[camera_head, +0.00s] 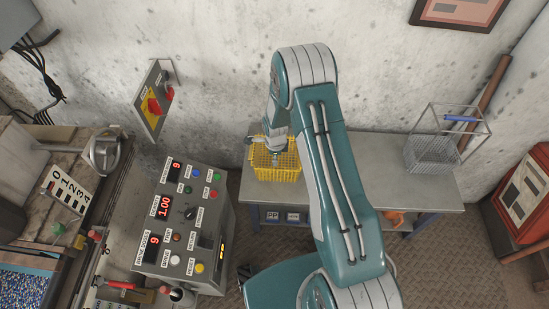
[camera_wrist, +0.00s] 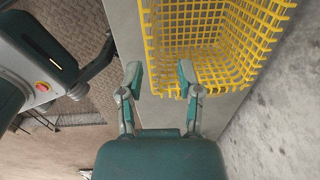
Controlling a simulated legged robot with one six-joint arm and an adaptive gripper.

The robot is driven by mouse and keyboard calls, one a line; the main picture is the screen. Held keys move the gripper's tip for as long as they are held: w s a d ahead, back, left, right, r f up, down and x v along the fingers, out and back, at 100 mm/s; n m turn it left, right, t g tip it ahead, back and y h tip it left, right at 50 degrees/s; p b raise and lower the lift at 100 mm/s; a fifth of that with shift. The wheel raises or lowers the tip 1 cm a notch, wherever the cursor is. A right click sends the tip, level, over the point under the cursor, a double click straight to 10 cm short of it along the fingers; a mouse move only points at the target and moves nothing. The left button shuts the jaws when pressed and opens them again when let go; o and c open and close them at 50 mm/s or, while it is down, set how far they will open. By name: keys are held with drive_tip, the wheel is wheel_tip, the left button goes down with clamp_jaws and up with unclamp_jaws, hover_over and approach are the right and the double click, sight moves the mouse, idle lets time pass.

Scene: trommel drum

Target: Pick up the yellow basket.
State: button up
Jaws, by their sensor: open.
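The yellow basket (camera_head: 284,172) is an open wire-mesh basket on the left part of the grey table in the head view. In the wrist view the yellow basket (camera_wrist: 215,75) fills the upper right, with its near mesh wall close to my fingertips. My gripper (camera_wrist: 160,80) is open, with its two fingers apart and nothing seen held between them. The right finger overlaps the basket's near edge in the picture; I cannot tell whether it touches. In the head view my gripper (camera_head: 275,155) is over the basket, partly hidden by my arm.
The grey table (camera_head: 420,190) stands against a concrete wall. A grey wire basket (camera_head: 432,152) with a blue handle sits at its right end. A control panel (camera_head: 184,228) with displays and buttons is at the left. A red cabinet (camera_head: 522,190) stands at far right.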

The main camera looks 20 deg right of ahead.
sight(276, 171)
wheel_tip(276, 171, down, 10)
drive_tip(key=shift+s+r, duration=0.1)
drive_tip(key=shift+s, duration=0.05)
drive_tip(key=shift+d, duration=0.2)
clamp_jaws()
drive_tip(key=shift+a, duration=0.1)
